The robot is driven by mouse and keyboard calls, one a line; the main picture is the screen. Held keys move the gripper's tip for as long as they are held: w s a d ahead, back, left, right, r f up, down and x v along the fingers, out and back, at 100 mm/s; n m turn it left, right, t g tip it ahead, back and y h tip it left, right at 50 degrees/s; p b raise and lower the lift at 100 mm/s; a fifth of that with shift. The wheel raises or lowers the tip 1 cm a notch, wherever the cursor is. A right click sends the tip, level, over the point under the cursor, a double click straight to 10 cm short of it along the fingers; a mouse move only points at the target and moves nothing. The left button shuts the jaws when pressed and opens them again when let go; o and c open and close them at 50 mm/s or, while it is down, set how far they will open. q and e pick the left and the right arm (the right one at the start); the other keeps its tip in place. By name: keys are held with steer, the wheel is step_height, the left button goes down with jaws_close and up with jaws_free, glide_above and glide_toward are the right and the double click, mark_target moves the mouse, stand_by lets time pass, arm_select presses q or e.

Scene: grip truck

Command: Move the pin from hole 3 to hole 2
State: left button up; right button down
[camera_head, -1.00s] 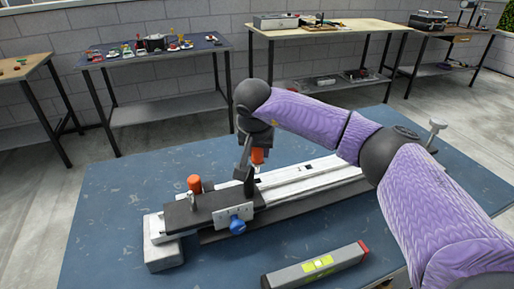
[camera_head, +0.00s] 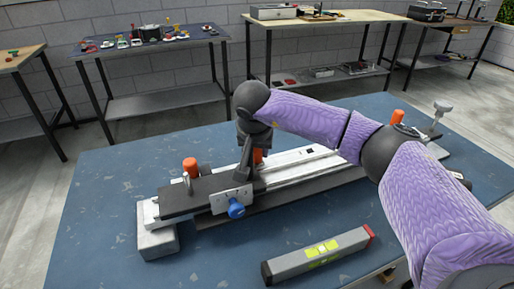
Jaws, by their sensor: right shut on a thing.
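A long fixture (camera_head: 303,170) with a pale rail and a dark end plate (camera_head: 192,196) lies across the blue table. My right gripper (camera_head: 246,172) points down over the fixture, just right of the dark plate, and is shut on an orange-topped pin (camera_head: 258,156). The gripper partly hides this pin, and its lower end is not visible. A second orange-topped pin (camera_head: 190,165) stands upright at the dark plate's left part. A third orange pin (camera_head: 398,116) shows at the fixture's far right end. Hole numbers cannot be read. My left gripper is not in view.
A grey spirit level (camera_head: 318,254) lies on the blue table (camera_head: 110,215) in front of the fixture. A blue knob (camera_head: 236,210) sticks out of the fixture's front. The table's left side is clear. Workbenches with small items stand along the back wall.

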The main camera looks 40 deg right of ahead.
steer(key=shift+c, duration=1.4)
jaws_free()
steer(key=shift+s+f, duration=0.1)
steer(key=shift+f, duration=0.15)
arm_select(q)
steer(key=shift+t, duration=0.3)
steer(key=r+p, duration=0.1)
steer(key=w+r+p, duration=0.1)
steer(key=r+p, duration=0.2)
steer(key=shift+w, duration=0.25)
arm_select(e)
steer(key=v, duration=1)
steer(key=shift+r, duration=0.2)
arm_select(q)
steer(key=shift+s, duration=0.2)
